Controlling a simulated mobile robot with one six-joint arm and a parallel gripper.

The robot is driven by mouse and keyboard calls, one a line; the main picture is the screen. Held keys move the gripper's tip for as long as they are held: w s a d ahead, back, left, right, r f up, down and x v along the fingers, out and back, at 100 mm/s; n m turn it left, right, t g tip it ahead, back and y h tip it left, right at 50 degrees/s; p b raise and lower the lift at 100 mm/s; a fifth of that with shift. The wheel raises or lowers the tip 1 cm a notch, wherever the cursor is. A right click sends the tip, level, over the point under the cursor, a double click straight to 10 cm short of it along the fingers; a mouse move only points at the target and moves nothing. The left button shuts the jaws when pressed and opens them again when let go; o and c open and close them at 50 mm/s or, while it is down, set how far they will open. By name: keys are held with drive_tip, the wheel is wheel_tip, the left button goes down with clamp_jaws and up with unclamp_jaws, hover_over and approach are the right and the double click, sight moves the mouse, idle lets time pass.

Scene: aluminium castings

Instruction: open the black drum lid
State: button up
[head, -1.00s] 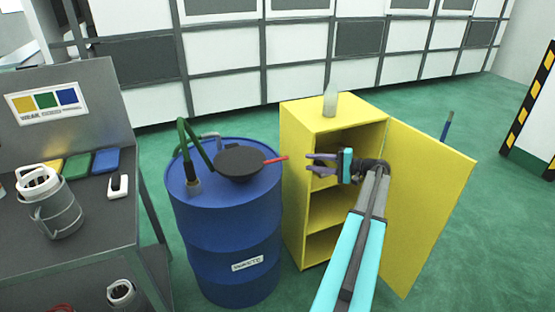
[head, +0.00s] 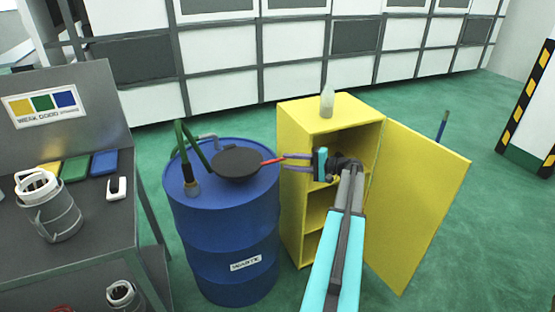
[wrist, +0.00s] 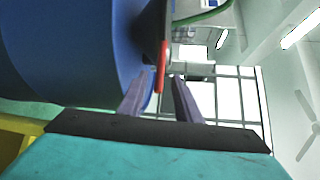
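The blue drum (head: 225,225) stands left of the yellow cabinet. Its round black lid (head: 236,162) lies on the drum top, with a red handle (head: 268,161) sticking out to the right. My gripper (head: 284,162) is at the outer end of the handle, its purple fingers pointing left at it. In the wrist view the fingers (wrist: 162,80) are apart. The red handle (wrist: 161,66) reaches down to the gap between the fingertips, and I see no clear contact. The dark lid edge (wrist: 150,32) and the blue drum side (wrist: 75,50) also show there.
The yellow cabinet (head: 292,190) stands right of the drum with its door (head: 420,200) open, a pale bottle (head: 327,102) on top. A green hose (head: 193,150) rises from the drum's left. A grey bench (head: 90,235) stands at left.

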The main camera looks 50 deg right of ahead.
sight(277, 161)
drive_tip(key=shift+p+x, duration=0.7)
drive_tip(key=shift+x, duration=2.35)
clamp_jaws()
